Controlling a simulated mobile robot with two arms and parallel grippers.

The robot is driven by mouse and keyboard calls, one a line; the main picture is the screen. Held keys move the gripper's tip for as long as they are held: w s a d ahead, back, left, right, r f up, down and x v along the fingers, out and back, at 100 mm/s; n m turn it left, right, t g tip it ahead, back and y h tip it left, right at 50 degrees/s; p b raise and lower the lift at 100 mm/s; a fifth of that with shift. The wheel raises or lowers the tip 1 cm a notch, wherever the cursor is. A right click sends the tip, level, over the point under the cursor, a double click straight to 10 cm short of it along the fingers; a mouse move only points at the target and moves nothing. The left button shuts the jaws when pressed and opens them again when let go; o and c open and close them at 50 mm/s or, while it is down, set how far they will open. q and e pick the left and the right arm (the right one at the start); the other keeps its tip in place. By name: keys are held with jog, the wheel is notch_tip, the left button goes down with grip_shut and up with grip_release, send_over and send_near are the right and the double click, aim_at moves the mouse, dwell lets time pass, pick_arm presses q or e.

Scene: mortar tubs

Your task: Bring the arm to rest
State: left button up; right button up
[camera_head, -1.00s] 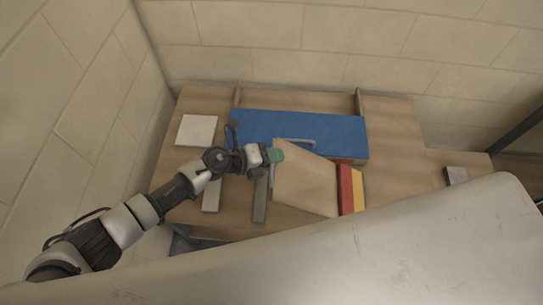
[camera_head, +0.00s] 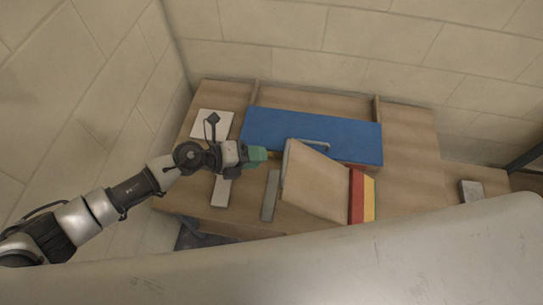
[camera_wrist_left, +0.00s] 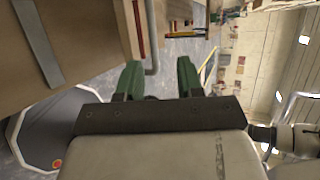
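My left arm comes in from the left in the head view, and its gripper (camera_head: 262,155) is over the wooden table (camera_head: 410,150). In the left wrist view the two green fingers of the left gripper (camera_wrist_left: 158,80) stand apart with nothing between them. The fingertips are just left of a tan box-like piece (camera_head: 318,180) with a grey handle, and appear apart from it. My right gripper is in neither view.
A blue panel (camera_head: 312,134) lies at the back of the table. Red (camera_head: 356,196) and yellow (camera_head: 369,198) pieces stand right of the tan piece. A grey strip (camera_head: 270,195), white pieces (camera_head: 213,124) and a small grey block (camera_head: 471,191) lie around. Block walls close off the back and left.

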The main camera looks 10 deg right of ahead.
pick_arm(q)
jog(key=shift+s+a+r, duration=0.1)
jog(key=shift+a+r, duration=0.15)
jog(key=shift+a, duration=0.2)
